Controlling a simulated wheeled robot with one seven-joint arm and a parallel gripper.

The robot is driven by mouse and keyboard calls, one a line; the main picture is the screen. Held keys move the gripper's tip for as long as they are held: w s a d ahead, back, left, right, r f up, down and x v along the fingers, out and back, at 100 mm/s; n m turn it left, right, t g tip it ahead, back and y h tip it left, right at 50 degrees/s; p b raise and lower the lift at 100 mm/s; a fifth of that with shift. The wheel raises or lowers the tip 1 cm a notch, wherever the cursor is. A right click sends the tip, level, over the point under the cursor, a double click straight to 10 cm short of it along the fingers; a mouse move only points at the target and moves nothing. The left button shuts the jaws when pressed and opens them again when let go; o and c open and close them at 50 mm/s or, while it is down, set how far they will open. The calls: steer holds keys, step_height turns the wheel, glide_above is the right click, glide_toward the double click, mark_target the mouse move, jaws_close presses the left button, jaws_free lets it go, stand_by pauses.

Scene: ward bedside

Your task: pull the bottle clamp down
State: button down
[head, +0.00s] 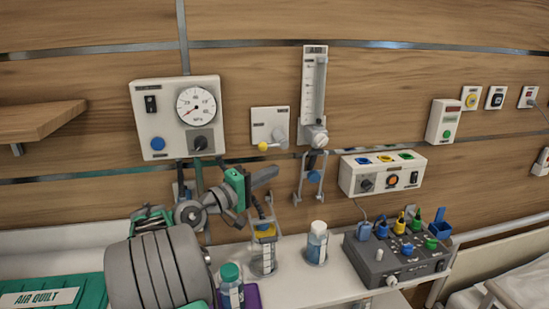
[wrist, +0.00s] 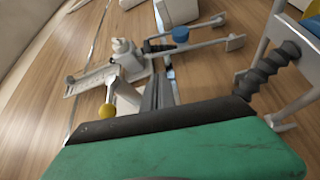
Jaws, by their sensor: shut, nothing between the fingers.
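Two metal wire brackets could be the bottle clamp; I cannot tell which is meant. One bracket (head: 298,186), with a blue knob (head: 314,178), hangs below the flow meter; its blue knob also shows in the wrist view (wrist: 180,33). The other bracket (head: 272,213) stands above a clear bottle (head: 263,262) with a yellow collar; a dark ribbed part beside a metal frame shows in the wrist view (wrist: 268,72). My gripper (head: 273,172) is shut and empty, left of the flow-meter bracket and above the bottle bracket. Its fingers (wrist: 157,90) touch neither bracket that I can see.
The flow meter (head: 313,90), a gauge box (head: 178,117) and an outlet with a yellow knob (head: 270,128) are on the wall. A white-capped bottle (head: 316,243), a green-capped bottle (head: 231,286) and a control box (head: 398,259) stand on the shelf below.

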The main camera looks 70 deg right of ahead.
stand_by(0.3)
steer(key=p+x, duration=0.2)
steer(key=x, duration=0.7)
steer(key=shift+s+d, duration=0.2)
steer(key=shift+d, duration=0.15)
steer(key=shift+a+r, duration=0.1)
